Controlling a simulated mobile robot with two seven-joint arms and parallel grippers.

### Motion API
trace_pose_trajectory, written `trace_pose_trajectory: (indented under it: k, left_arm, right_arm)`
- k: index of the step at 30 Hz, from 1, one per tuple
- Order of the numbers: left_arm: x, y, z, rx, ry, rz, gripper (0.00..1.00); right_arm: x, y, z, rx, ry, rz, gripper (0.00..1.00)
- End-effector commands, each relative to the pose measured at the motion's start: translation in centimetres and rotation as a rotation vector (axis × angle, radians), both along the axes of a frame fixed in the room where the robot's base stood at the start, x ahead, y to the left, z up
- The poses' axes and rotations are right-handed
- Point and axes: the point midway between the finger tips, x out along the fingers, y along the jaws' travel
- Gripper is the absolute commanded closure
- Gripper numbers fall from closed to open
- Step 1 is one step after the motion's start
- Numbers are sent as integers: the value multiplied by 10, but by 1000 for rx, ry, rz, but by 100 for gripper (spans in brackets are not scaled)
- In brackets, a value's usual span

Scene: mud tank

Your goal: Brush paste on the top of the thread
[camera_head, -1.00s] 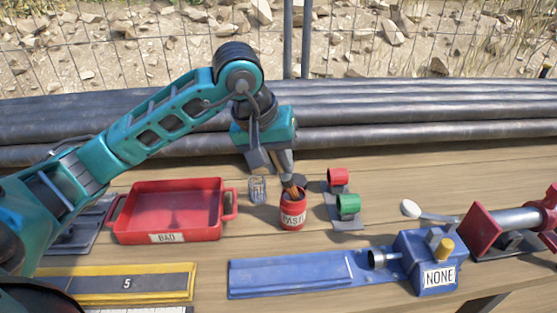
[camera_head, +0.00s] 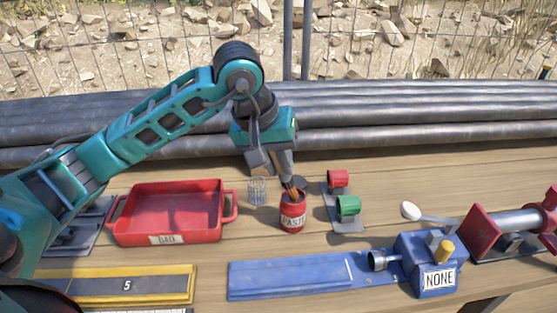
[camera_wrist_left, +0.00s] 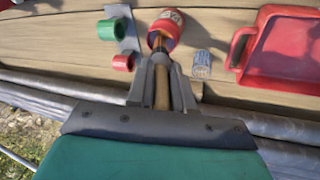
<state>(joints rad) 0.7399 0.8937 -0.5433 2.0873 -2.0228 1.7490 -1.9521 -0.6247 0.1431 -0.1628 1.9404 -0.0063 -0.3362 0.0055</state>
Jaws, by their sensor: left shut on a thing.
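My left gripper (camera_head: 283,170) is shut on a brush (camera_head: 291,188) with an orange-brown handle. The brush reaches down into the mouth of the red paste can (camera_head: 292,215), so its bristles are hidden. The left wrist view shows the brush (camera_wrist_left: 162,88) between the fingers (camera_wrist_left: 162,72) and the can (camera_wrist_left: 169,22) just beyond. A grey pipe (camera_head: 512,220) lies held between red plates at the right; I cannot make out its thread. My right gripper is not in view.
A red BAD tray (camera_head: 228,222), a wire cup (camera_head: 257,191) and a stand with red and green rings (camera_head: 348,206) flank the can. A blue NONE fixture (camera_head: 412,256) and a white-headed tool (camera_head: 410,210) are right. Dark pipes (camera_head: 400,133) line the back.

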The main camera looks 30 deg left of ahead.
Motion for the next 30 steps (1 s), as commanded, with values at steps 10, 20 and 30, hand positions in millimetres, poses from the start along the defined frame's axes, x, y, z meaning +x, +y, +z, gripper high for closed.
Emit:
trace_pose_trajectory:
  k: [10,20,30]
  left_arm:
    - [1,1,34,0,-7,2,100]
    - [1,1,60,1,-8,2,100]
    - [1,1,65,0,-7,2,100]
  right_arm:
    - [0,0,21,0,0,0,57]
    - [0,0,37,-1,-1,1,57]
    - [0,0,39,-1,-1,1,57]
